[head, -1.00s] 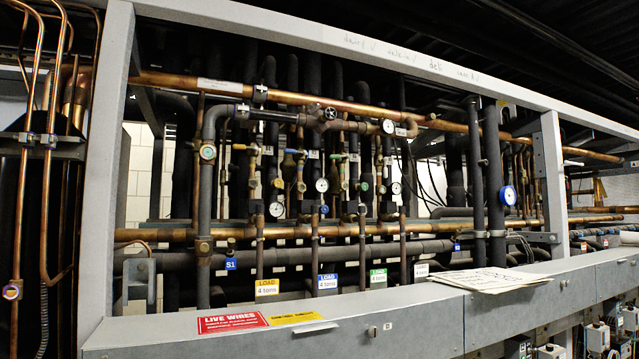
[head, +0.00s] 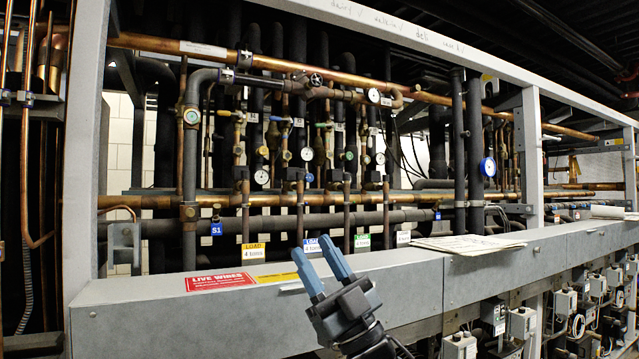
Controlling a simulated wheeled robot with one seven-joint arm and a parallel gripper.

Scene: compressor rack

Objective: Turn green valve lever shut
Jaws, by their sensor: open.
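A small green valve lever (head: 324,125) shows among the vertical pipes in the middle of the rack, below the upper copper pipe. It looks roughly level, but it is too small to tell its exact angle. My gripper (head: 321,264) has two blue-grey fingers spread apart with nothing between them. It is at the bottom middle of the view, in front of the grey front beam, lower than the lever and apart from it. Its fingers cover part of the blue load label (head: 312,244).
A blue lever (head: 280,119) and a yellow lever (head: 226,113) sit left of the green one. Gauges (head: 262,177) and pipes crowd around them. The grey beam (head: 400,280) crosses in front, with papers (head: 468,243) on it at right.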

